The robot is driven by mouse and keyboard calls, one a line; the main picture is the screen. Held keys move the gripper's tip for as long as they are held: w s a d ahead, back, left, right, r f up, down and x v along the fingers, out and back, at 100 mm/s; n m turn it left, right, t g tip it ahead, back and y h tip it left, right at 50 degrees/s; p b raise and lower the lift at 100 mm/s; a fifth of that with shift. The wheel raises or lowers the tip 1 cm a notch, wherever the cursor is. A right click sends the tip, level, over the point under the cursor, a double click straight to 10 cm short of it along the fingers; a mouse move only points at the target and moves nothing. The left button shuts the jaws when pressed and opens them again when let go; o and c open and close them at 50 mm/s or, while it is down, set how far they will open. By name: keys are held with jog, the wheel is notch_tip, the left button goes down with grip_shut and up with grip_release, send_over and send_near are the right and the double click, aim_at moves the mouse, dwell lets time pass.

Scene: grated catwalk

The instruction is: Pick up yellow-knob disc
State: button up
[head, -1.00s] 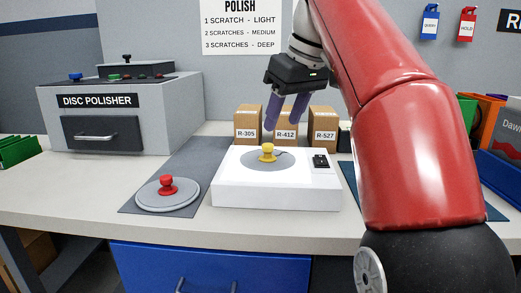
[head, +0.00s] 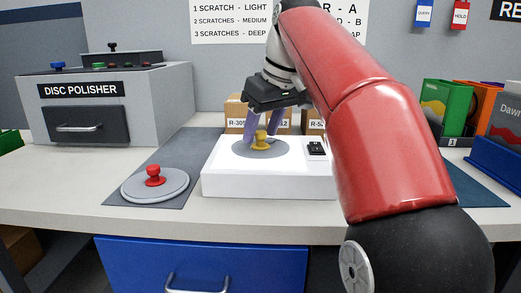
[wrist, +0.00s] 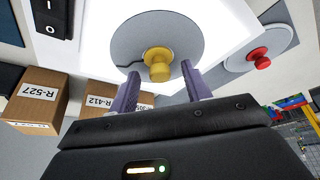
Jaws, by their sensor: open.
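The yellow knob (head: 261,139) stands upright on a grey disc (head: 278,151) that lies on top of a white box (head: 225,183) with a black switch. My gripper (head: 262,132) is open above that disc, its purple fingers pointing down close to the yellow knob. In the wrist view my gripper (wrist: 160,84) has one finger to each side of the yellow knob (wrist: 158,64), with the knob a little beyond the fingertips. The grey disc also shows in the wrist view (wrist: 150,28). I cannot tell whether a finger touches the knob.
A red-knob disc (head: 154,184) lies on a dark mat (head: 190,150) to the left. The disc polisher (head: 160,105) stands at the back left. Cardboard boxes (head: 234,113) stand behind the white box. Coloured folders (head: 446,107) and a blue tray (head: 495,160) are at the right.

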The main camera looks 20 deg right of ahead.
aim_at(260, 132)
grip_shut()
jog(key=shift+r, duration=0.1)
notch_tip(260, 132, up, 8)
jog(key=p, duration=0.3)
jog(key=shift+w, duration=0.1)
jog(key=shift+r, duration=0.85)
